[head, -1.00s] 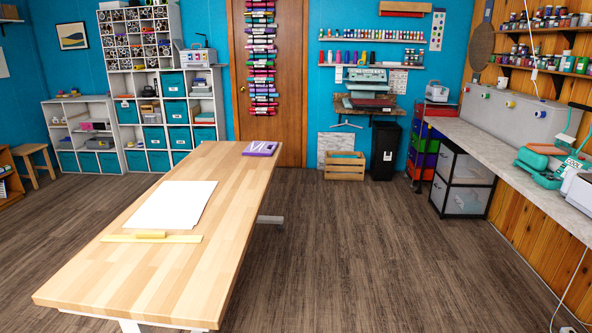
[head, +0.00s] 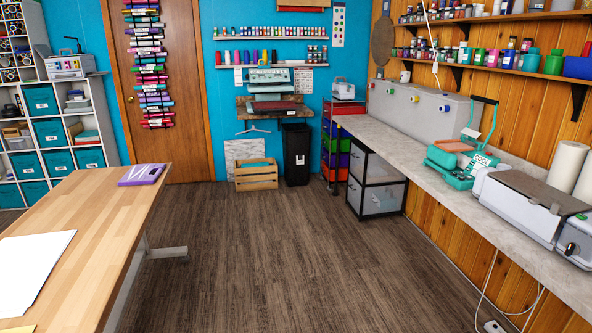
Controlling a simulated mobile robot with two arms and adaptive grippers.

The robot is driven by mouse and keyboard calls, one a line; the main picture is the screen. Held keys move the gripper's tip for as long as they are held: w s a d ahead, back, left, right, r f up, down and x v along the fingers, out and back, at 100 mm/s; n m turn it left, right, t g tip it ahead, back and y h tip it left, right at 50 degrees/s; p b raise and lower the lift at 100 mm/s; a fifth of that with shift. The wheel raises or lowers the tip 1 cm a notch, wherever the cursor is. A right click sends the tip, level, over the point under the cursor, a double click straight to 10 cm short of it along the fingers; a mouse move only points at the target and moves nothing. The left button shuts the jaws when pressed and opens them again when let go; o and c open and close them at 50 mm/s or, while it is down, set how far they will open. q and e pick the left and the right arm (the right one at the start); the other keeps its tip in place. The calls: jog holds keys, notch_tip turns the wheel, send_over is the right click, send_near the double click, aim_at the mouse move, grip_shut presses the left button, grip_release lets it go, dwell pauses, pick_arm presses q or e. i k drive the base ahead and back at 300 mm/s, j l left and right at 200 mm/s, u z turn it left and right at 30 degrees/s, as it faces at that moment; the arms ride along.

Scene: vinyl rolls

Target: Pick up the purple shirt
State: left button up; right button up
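The purple shirt (head: 142,174) lies folded flat on the far right corner of the wooden table (head: 102,212). It has a white mark on its top. Neither of my grippers shows in the head view, and nothing touches the shirt.
White paper (head: 32,268) lies on the table. Open wood floor (head: 260,255) lies between the table and the long grey counter (head: 440,170) on the right. A wooden crate (head: 256,178), a black bin (head: 296,155) and a drawer unit (head: 375,185) stand at the back.

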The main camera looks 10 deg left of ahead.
aim_at(146, 174)
jog(key=i+u, duration=0.25)
jog(key=i, duration=0.4)
jog(key=i+l+u, duration=0.15)
jog(key=i+u, duration=0.15)
jog(key=i, duration=0.35)
jog(key=i+u, duration=0.15)
jog(key=i, duration=0.5)
jog(key=i+u, duration=0.15)
jog(key=i, duration=0.55)
jog(key=i+l+u, duration=0.15)
jog(key=i, duration=0.5)
